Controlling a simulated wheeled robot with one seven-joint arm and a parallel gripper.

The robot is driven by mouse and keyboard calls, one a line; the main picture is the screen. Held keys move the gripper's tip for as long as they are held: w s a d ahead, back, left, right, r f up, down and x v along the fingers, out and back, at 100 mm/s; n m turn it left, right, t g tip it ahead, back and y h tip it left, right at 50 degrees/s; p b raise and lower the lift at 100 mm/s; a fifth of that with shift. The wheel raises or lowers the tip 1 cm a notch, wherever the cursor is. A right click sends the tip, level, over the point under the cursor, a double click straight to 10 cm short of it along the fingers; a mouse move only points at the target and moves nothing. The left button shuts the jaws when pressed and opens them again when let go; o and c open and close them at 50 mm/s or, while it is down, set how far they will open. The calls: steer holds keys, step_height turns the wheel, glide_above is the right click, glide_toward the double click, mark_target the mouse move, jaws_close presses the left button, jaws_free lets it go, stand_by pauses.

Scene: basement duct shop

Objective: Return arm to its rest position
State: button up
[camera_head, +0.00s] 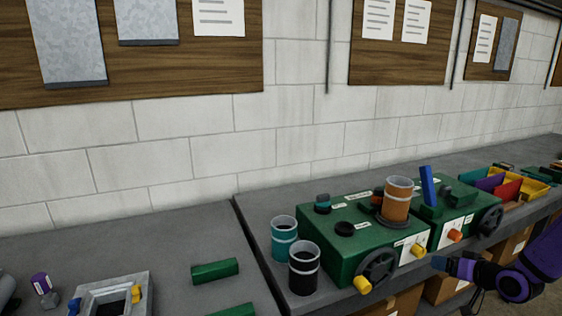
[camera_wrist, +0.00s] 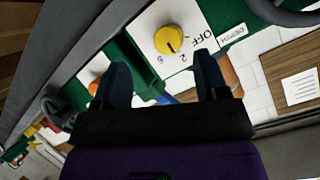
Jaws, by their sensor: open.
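My gripper (camera_head: 440,263) is at the right of the head view, in front of the bench edge and the green machine (camera_head: 345,225). My purple arm reaches in from the right edge. In the wrist view my gripper (camera_wrist: 165,85) is open, with two dark fingers apart and nothing held between them. Beyond the fingers is a yellow knob (camera_wrist: 169,40) on a white dial plate marked OFF, on the green machine's front. I cannot tell the exact gap between fingers and machine.
An orange cup (camera_head: 397,203) stands on the machine. Teal (camera_head: 284,240) and black (camera_head: 303,270) cups stand left of it. Black handwheels (camera_head: 380,266) and a yellow knob (camera_head: 418,251) stick out in front. Colored bins (camera_head: 505,188) are at the right. Green blocks (camera_head: 214,271) lie on the left bench.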

steer(key=s+a+r+g+h, duration=0.2)
steer(key=r+h, duration=0.1)
steer(key=r, duration=0.5)
steer(key=s+a+r+n+g+h, duration=0.1)
steer(key=s+a+r+h, duration=0.1)
steer(key=r, duration=0.5)
steer(key=s+a+r+g+h, duration=0.2)
steer(key=s+a+r+h, duration=0.1)
steer(key=r, duration=0.5)
steer(key=s+a+r+y, duration=0.1)
steer(key=s+a+r, duration=0.4)
steer(key=s, duration=0.5)
steer(key=s+a+r+g+y, duration=0.1)
steer(key=s+a+r, duration=0.4)
steer(key=s, duration=0.5)
steer(key=shift+a+r+g+y, duration=0.25)
steer(key=shift+a+g+y, duration=0.05)
steer(key=shift+a+y, duration=0.3)
